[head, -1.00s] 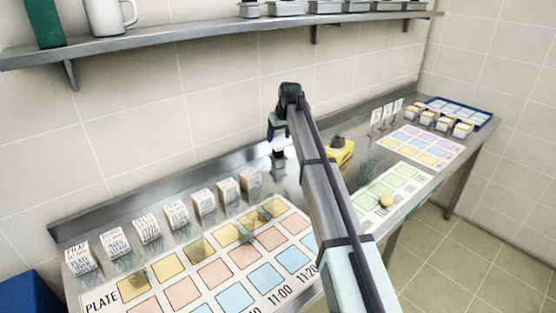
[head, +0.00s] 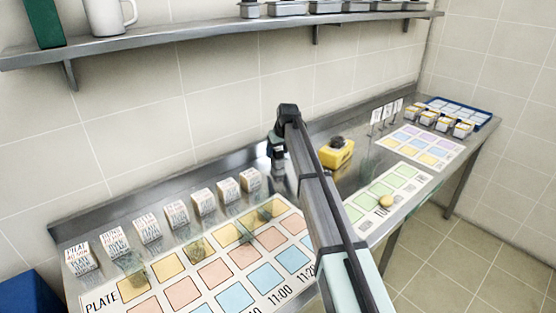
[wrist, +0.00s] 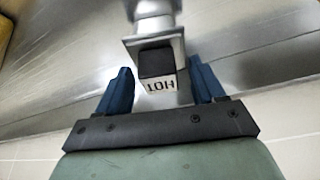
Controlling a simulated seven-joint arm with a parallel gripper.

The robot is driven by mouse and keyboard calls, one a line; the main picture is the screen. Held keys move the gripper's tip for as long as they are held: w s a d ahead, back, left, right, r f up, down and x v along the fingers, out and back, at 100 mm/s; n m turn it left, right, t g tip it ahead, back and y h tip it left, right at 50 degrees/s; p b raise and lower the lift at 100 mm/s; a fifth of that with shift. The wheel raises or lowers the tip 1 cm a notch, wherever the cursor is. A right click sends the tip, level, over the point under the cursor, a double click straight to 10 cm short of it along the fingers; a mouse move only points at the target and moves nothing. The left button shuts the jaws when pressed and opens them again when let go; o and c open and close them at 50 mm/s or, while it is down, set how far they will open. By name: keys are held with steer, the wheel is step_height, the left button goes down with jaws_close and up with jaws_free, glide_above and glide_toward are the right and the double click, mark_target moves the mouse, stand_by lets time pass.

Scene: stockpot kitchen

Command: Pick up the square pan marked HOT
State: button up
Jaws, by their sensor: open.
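The square pan marked HOT (wrist: 158,85) is in the wrist view: a pale metal body with a dark square face and HOT lettering that reads upside down. My gripper (wrist: 161,72) has its two blue fingers apart, one on each side of the pan's marked end. I see a gap by each finger, so the pan is not clamped. In the head view my gripper (head: 277,158) is low over the counter's back part, and the pan is mostly hidden by it.
A yellow box with a dark top (head: 337,153) stands right of my arm. Several white lettered blocks (head: 204,201) line the back left by a PLATE chart (head: 232,257). Green-square (head: 364,212) and coloured (head: 420,147) sheets and a blue tray (head: 452,113) lie right. A shelf (head: 200,40) hangs above.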

steer(key=shift+c, duration=0.4)
steer(key=c, duration=0.7)
steer(key=shift+c, duration=0.7)
steer(key=shift+r, duration=0.2)
